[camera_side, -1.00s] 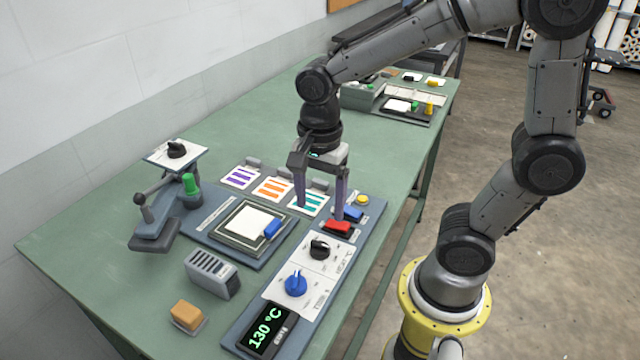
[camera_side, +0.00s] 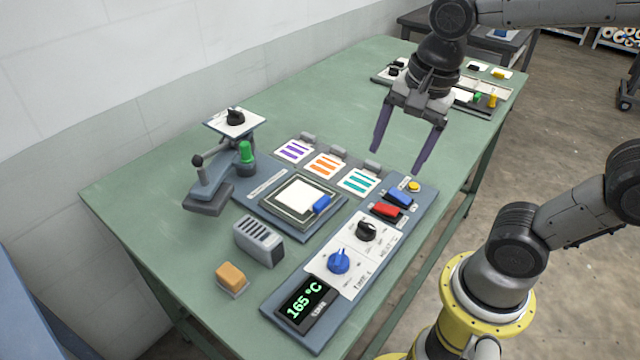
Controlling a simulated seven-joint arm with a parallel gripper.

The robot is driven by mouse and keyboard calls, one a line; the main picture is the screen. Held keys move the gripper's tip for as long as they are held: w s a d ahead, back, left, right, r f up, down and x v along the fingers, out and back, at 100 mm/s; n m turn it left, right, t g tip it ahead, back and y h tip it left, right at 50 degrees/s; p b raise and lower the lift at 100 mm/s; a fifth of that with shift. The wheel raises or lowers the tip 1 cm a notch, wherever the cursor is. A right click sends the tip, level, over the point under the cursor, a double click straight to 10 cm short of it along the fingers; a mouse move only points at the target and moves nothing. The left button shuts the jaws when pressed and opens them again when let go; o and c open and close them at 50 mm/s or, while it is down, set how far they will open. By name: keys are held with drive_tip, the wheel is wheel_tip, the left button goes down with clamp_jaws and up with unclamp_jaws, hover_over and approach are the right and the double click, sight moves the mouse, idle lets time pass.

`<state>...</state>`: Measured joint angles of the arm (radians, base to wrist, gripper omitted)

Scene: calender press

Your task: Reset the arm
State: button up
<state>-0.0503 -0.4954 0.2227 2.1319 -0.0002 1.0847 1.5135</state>
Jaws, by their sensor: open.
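My gripper (camera_side: 398,159) is open and empty, with its two purple-grey fingers pointing down. It hangs above the green table (camera_side: 350,108), up and to the right of the colour-striped cards, and touches nothing that I can see. The control panel (camera_side: 395,250) stands below it in the picture. The panel carries a red switch (camera_side: 385,211), a blue switch (camera_side: 399,197), a yellow button (camera_side: 414,186), a black knob (camera_side: 366,230) and a blue knob (camera_side: 338,261). Its display (camera_side: 304,302) reads 165 °C in green.
A press (camera_side: 212,187) with a black knob on top and a green button stands at the left. A plate with a white sheet (camera_side: 299,195) and blue tab lies beside it. A slotted grey block (camera_side: 258,240) and an orange block (camera_side: 231,275) stand in front.

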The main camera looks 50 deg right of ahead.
drive_tip(key=s+n+t, duration=0.1)
drive_tip(key=n, duration=0.4)
drive_tip(key=s+n+t, duration=0.1)
drive_tip(key=s+n, duration=0.1)
drive_tip(key=n, duration=0.4)
drive_tip(key=s+d+n+t, duration=0.1)
drive_tip(key=s+n, duration=0.1)
drive_tip(key=n, duration=0.3)
drive_tip(key=shift+s+f+n, duration=0.25)
drive_tip(key=shift+f+n, duration=0.05)
drive_tip(key=shift+n, duration=0.1)
idle(0.5)
